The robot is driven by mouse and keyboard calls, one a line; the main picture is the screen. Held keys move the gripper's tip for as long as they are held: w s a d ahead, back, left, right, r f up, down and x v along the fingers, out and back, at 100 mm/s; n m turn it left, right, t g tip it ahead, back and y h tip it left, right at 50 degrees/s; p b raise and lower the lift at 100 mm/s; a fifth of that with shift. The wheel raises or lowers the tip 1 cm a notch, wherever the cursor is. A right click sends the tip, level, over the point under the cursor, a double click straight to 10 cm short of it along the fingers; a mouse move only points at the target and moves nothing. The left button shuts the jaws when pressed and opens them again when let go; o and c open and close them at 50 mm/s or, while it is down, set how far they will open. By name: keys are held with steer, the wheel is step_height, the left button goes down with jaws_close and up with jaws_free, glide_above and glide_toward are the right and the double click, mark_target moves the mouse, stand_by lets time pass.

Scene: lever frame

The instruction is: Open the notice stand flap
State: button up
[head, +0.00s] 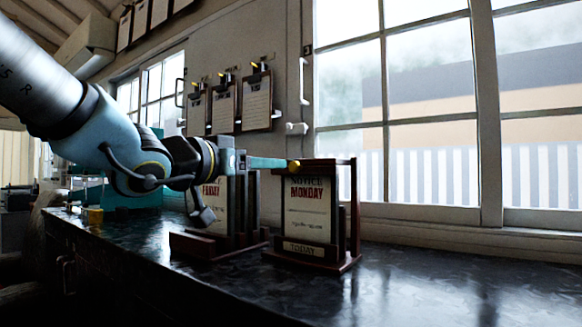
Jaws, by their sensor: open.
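The front notice stand (354,215) stands upright on the dark counter, right of centre. It has a dark reddish-brown frame, a pale card reading "NOTICE MONDAY" (308,212) and a "TODAY" label at its base. The flap's hinge cannot be made out.
A second notice stand (218,245), its card partly readable as "FRIDAY", stands close on the left, partly behind my arm. The counter (440,285) is clear to the right. Clipboards (257,98) hang on the wall behind. A large window (425,130) fills the right.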

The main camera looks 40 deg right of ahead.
mark_target(293, 166)
steer(key=p+x, duration=0.1)
steer(key=x, duration=0.7)
steer(key=shift+w+d, duration=0.1)
steer(key=shift+d, duration=0.1)
jaws_close()
stand_by(1.1)
